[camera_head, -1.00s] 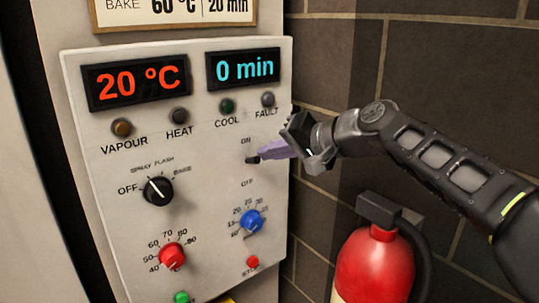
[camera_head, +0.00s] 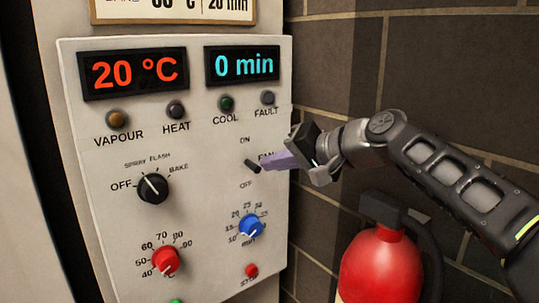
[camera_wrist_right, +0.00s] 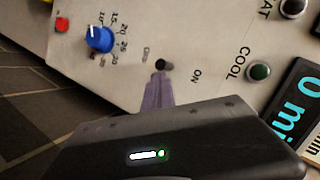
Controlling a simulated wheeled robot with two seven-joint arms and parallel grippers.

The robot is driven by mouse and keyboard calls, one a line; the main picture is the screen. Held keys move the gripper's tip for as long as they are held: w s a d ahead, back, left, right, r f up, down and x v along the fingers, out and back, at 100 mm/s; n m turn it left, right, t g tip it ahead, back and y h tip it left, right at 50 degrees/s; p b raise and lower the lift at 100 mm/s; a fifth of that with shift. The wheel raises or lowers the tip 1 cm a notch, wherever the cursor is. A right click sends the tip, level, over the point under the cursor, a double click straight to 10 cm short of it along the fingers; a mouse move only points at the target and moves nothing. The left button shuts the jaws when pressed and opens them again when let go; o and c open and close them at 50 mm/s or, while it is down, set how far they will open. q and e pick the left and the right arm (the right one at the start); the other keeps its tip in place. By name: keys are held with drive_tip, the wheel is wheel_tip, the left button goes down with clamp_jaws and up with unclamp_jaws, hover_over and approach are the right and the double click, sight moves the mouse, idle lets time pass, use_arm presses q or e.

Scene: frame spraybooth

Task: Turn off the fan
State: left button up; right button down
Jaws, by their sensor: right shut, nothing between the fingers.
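The fan switch (camera_head: 252,166) is a small dark toggle lever on the pale control panel, between the ON mark above and the OFF mark below. In the head view the lever slants down to the right. The FAN label beside it is partly hidden by my fingers. My right gripper (camera_head: 270,162) is shut and empty, with its purple fingertips just right of the lever. In the right wrist view the fingertips (camera_wrist_right: 157,90) lie right by the dark lever (camera_wrist_right: 163,65); I cannot tell whether they touch. My left gripper is not in view.
A black mode knob (camera_head: 153,188), a red knob (camera_head: 165,261), a blue timer knob (camera_head: 251,226) and a red stop button (camera_head: 251,270) are on the panel. A red fire extinguisher (camera_head: 381,265) stands below my right arm, before a dark brick wall (camera_head: 450,70).

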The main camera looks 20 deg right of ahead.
drive_tip(key=shift+s+a+f, duration=0.1)
drive_tip(key=shift+f, duration=0.05)
idle(0.5)
drive_tip(key=shift+r+p, duration=0.65)
drive_tip(key=shift+r, duration=0.25)
